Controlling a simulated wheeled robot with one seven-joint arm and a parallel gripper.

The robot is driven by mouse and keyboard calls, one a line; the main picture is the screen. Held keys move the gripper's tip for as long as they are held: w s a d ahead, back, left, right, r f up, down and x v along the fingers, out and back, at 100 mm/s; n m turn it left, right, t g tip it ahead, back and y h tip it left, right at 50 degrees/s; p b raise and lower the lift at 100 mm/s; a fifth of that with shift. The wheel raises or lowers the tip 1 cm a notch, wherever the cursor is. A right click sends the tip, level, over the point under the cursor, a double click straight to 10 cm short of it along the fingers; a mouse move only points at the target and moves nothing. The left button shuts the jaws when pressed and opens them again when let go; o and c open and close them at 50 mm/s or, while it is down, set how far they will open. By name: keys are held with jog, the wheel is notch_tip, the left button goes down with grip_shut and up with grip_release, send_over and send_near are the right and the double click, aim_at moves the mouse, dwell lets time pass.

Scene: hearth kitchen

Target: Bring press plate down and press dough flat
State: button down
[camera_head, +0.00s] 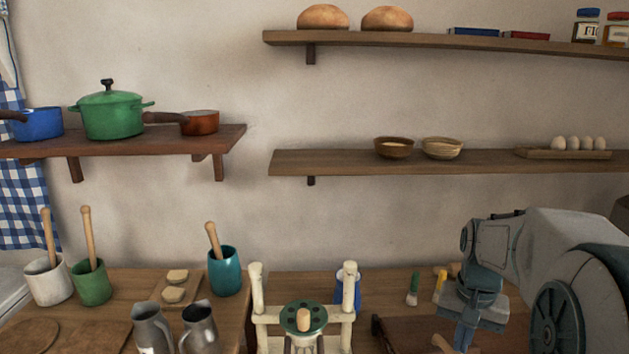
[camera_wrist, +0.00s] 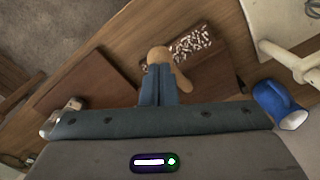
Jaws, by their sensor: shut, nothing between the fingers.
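The press (camera_head: 262,318) stands at the bottom middle of the head view, a cream frame with two upright posts. Its round green press plate (camera_head: 291,325) has a wooden knob on top and sits between the posts. I cannot make out the dough on the press. Part of a cream frame, likely the press, shows at the top right of the wrist view (camera_wrist: 285,50). My gripper (camera_head: 463,344) is to the right of the press, apart from it, pointing down. In the wrist view its fingers (camera_wrist: 158,75) are together and empty, with a tan rounded wooden piece just beyond the tips.
A blue mug (camera_head: 347,289) stands behind the press's right post. Brown boards (camera_wrist: 90,85) lie under my gripper, one with white bits (camera_wrist: 192,42). Metal jugs (camera_head: 152,328) and a teal crock (camera_head: 224,272) stand left of the press. Shelves (camera_head: 440,161) hang above.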

jog(key=shift+f, duration=0.45)
jog(key=shift+s+f+b, duration=0.1)
jog(key=shift+f+b, duration=0.8)
dwell(0.6)
jog(key=shift+s+f+b, duration=0.3)
jog(key=shift+f+b, duration=0.15)
jog(key=shift+f, duration=0.15)
jog(key=shift+s+f+b, duration=0.3)
jog(key=shift+f+b, duration=0.2)
jog(key=shift+f, duration=0.1)
jog(key=shift+s+f+b, duration=0.3)
jog(key=shift+f+b, duration=0.15)
jog(key=shift+f, duration=0.15)
dwell(1.7)
jog(key=shift+s+d+f+b, duration=0.1)
jog(key=shift+s+f+b, duration=0.1)
jog(key=shift+f+b, duration=0.45)
jog(key=shift+s+f+b, duration=0.2)
jog(key=shift+f+b, duration=0.25)
jog(key=shift+f, duration=0.35)
dwell(1.1)
